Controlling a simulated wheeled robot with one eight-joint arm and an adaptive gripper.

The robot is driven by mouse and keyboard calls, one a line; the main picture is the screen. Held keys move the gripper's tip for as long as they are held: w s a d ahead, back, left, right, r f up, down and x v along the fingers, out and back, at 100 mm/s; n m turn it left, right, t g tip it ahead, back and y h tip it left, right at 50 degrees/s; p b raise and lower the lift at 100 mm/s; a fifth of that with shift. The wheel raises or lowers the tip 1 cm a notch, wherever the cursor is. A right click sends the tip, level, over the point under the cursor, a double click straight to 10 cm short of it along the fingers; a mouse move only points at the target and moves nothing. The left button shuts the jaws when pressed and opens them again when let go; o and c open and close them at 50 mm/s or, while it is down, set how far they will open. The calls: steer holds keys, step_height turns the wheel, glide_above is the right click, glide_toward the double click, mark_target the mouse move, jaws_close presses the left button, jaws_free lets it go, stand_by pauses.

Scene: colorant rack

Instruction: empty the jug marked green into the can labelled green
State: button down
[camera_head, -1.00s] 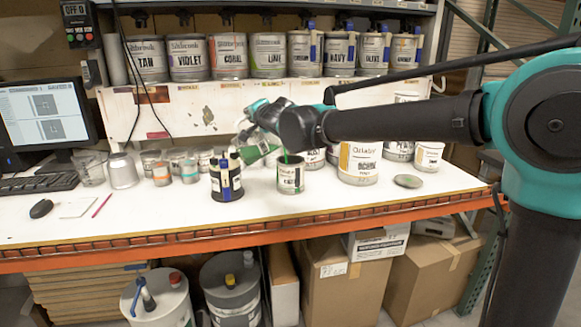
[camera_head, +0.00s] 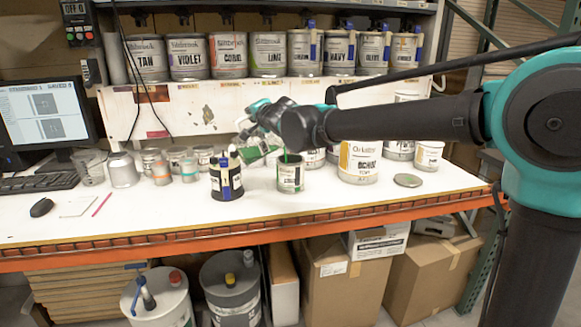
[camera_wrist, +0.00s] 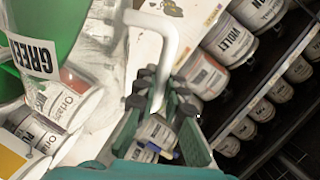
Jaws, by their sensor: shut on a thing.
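The jug (camera_head: 260,153) holds green liquid and is tilted over the can in the head view. In the wrist view the jug (camera_wrist: 45,42) fills the upper left with its "GREEN" label. My gripper (camera_wrist: 160,92) is shut on the jug's white handle (camera_wrist: 155,40). In the head view my gripper (camera_head: 250,125) is small and partly hidden by my arm. The open can (camera_head: 290,179) stands upright on the bench below the jug's lip, with green at its mouth and a label too small to read surely. A thin green stream runs from the jug down to the can.
Small tins line the back. Large paint cans (camera_head: 228,55) fill the shelf above.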

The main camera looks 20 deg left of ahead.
steer(key=shift+w+d+f+m+p, duration=0.2)
steer(key=shift+w+m+p, duration=0.05)
steer(key=shift+m+p, duration=0.1)
stand_by(1.4)
steer(key=shift+w+d+m+p, duration=0.45)
steer(key=shift+w+d+p, duration=0.45)
steer(key=shift+w+d, duration=0.15)
stand_by(2.7)
steer(key=shift+w+d+r+m+g+y+p, duration=0.2)
steer(key=shift+w+d+m+g+y+p, duration=0.1)
steer(key=shift+w+d+m+p, duration=0.3)
stand_by(1.8)
